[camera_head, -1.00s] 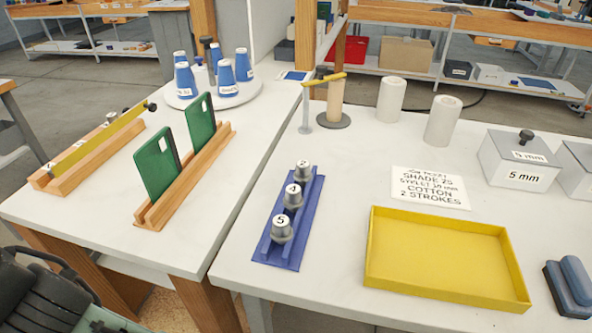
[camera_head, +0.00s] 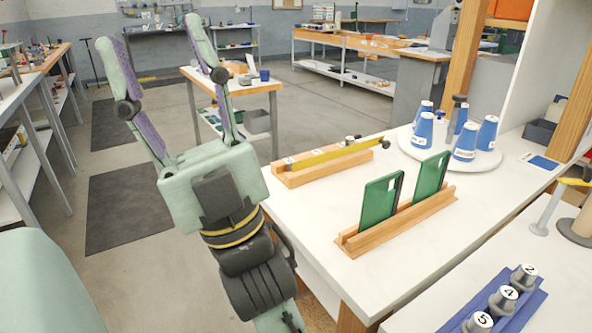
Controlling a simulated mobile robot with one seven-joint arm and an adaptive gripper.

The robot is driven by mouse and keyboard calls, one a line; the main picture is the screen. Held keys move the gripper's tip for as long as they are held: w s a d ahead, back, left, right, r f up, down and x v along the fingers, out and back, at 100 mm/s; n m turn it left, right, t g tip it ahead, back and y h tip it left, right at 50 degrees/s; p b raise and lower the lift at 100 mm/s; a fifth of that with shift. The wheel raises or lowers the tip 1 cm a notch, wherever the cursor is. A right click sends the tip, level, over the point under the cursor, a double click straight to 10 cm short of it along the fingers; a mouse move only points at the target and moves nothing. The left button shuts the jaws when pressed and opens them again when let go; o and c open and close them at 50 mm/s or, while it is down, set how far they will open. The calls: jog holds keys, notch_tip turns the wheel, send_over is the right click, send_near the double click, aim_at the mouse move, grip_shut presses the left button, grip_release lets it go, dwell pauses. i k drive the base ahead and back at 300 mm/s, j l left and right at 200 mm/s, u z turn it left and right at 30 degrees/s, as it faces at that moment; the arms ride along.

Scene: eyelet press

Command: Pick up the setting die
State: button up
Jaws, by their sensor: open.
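My gripper (camera_head: 153,33) is open and empty at the left, its two fingers pointing up in the picture over the floor, left of the near table. No thing is plainly marked as the setting die. A blue rack (camera_head: 527,309) at the lower right holds grey pieces with numbered white tops: one marked 2 (camera_head: 524,277), one marked 4 (camera_head: 504,299) and one marked 5 (camera_head: 478,322). The rack's near end is cut off by the frame. My gripper is apart from both holders.
Two green plates (camera_head: 381,203) stand upright in a slotted wooden holder (camera_head: 400,224). Blue cones (camera_head: 466,141) stand on a round white tray (camera_head: 483,165) behind. White tabletop (camera_head: 455,235) lies clear between the holders.

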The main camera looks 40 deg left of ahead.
aim_at(523, 280)
jog(key=u, duration=1.2)
jog(key=z, duration=1.25)
jog(key=k+j, duration=0.25)
jog(key=k, duration=0.2)
jog(key=k+j+u, duration=0.1)
jog(key=k+j, duration=0.2)
jog(key=k, duration=0.15)
jog(key=i, duration=1.5)
